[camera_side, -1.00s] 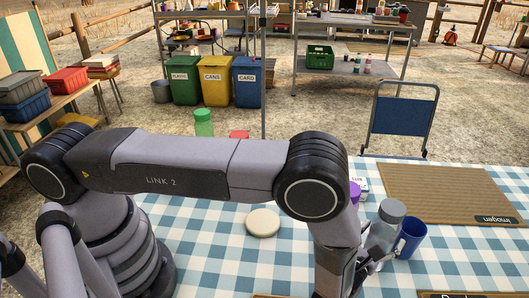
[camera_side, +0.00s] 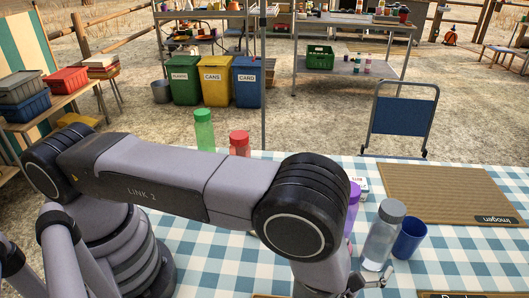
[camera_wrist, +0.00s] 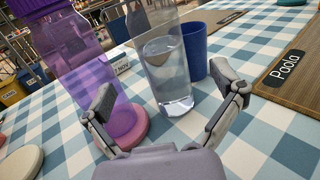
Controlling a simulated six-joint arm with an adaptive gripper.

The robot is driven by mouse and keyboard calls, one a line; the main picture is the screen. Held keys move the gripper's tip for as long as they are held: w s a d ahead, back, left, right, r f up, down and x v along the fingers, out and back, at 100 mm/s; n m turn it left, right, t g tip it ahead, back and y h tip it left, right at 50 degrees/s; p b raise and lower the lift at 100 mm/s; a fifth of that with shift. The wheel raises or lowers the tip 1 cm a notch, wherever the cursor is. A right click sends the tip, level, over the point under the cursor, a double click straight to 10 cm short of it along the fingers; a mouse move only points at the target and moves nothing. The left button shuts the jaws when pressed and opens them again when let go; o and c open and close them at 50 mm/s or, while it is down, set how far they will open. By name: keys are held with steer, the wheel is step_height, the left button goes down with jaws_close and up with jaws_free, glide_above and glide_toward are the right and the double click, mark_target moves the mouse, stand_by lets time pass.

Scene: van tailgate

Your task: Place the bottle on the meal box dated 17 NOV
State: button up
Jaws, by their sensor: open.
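A clear bottle with a grey cap (camera_side: 383,235) stands upright on the checked cloth, holding some clear liquid. In the wrist view the clear bottle (camera_wrist: 167,75) is ahead of my gripper (camera_wrist: 172,92), in the gap between its fingers. My gripper is open and empty, and it also shows low beside the bottle in the side view (camera_side: 372,281). A purple bottle (camera_wrist: 85,80) stands to the left, at a pink disc. A small white box (camera_side: 361,187) is behind it; in the wrist view its label (camera_wrist: 122,69) reads NOV, with the number hard to read.
A blue cup (camera_side: 410,238) stands close to the right of the clear bottle. A brown mat marked Imogen (camera_side: 450,190) lies behind; one marked Paola (camera_wrist: 290,65) is at right. Green (camera_side: 204,130) and red (camera_side: 239,143) bottles stand beyond my arm. Open cloth lies around.

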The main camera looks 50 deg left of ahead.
mark_target(377, 241)
stand_by(0.3)
steer(key=shift+r, duration=0.2)
steer(key=w, duration=0.5)
steer(key=w+a, duration=0.1)
steer(key=w, duration=0.1)
steer(key=shift+w, duration=0.25)
steer(key=c, duration=1.3)
